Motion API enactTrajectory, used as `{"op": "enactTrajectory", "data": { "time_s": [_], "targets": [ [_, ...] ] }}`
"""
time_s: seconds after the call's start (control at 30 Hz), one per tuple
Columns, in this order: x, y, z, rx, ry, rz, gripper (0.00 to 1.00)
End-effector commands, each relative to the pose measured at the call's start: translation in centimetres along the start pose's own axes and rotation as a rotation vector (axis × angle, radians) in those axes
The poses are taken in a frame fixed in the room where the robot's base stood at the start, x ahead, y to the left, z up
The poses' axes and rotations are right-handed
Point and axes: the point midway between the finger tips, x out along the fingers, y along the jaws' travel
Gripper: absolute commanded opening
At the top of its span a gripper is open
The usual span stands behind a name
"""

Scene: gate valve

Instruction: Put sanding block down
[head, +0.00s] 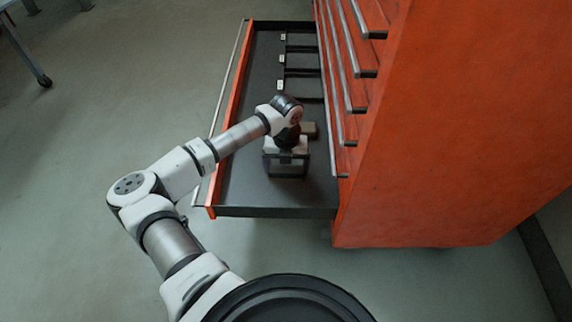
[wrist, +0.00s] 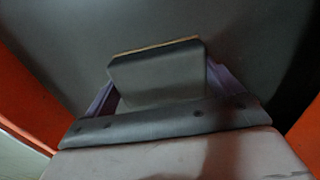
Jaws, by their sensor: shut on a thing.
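The sanding block (wrist: 158,72), a grey block with a thin tan layer along its far edge, is held between the fingers of my gripper in the wrist view. My gripper (wrist: 160,88) is shut on it, with a finger at each side. In the head view my gripper (head: 286,168) points down into the open drawer (head: 245,190), over its near part. There the block is mostly hidden by the gripper, and I cannot tell whether it touches the drawer floor.
The drawer belongs to a red cabinet (head: 450,130) at the right, with several more handled drawers above it. Black dividers (head: 302,72) with small white labels form compartments at the drawer's far end. The drawer floor left of my gripper is bare.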

Motion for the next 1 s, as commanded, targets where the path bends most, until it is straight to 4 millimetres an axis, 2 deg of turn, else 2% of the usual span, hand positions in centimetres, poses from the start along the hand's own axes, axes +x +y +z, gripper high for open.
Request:
{"op": "enactTrajectory", "data": {
  "time_s": [0.03, 0.07, 0.13, 0.37, 0.47, 0.8, 1.0],
  "targets": [
    [0.2, 0.0, 0.0, 0.000, 0.000, 0.000, 0.64],
    [0.3, 0.0, 0.0, 0.000, 0.000, 0.000, 0.92],
    [0.2, 0.0, 0.0, 0.000, 0.000, 0.000, 1.00],
    [0.0, 0.0, 0.0, 0.000, 0.000, 0.000, 1.00],
    [-0.8, 0.0, 0.0, 0.000, -0.001, 0.000, 1.00],
    [-7.9, 0.0, 0.1, 0.001, -0.001, 0.002, 1.00],
    [-11.0, 0.0, 0.1, 0.000, -0.001, 0.000, 1.00]
  ]
}}
